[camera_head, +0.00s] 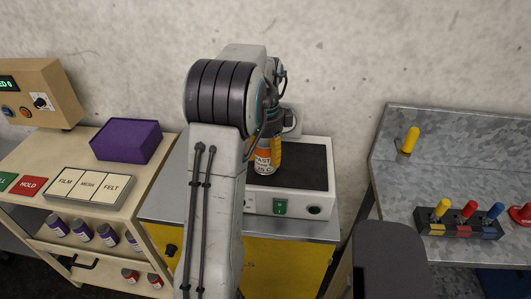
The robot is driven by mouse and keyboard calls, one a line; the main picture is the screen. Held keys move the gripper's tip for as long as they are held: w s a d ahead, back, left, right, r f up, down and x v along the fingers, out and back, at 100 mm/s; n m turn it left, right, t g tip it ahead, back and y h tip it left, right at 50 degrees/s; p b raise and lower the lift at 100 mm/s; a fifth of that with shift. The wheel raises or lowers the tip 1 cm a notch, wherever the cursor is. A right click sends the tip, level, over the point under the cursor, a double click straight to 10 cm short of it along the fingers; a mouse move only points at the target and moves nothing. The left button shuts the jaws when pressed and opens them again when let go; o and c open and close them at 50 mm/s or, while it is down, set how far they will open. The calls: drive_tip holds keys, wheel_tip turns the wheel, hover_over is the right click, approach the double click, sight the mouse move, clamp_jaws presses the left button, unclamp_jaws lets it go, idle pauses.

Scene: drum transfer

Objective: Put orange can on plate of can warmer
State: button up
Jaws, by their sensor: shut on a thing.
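The orange can (264,160), with a white label band, stands upright at the left part of the dark plate (306,168) of the can warmer (262,203). My gripper (272,150) is shut on the can; my arm covers much of it and the left part of the warmer. The can's base looks at or just over the plate; I cannot tell whether it touches. The warmer is a white box with a green switch and a black knob on its front.
The warmer stands on a yellow cabinet (290,262). At left, a wooden bench holds a purple box (126,140), a labelled tray (88,186) and several small cans below. At right, a grey metal table (440,170) bears a rack (460,228) of coloured-handled tools and a yellow-handled piece (409,140).

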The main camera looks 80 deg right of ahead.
drive_tip(key=shift+f, duration=0.15)
drive_tip(key=o, duration=1.2)
wheel_tip(320, 180, up, 12)
drive_tip(key=shift+r, duration=0.2)
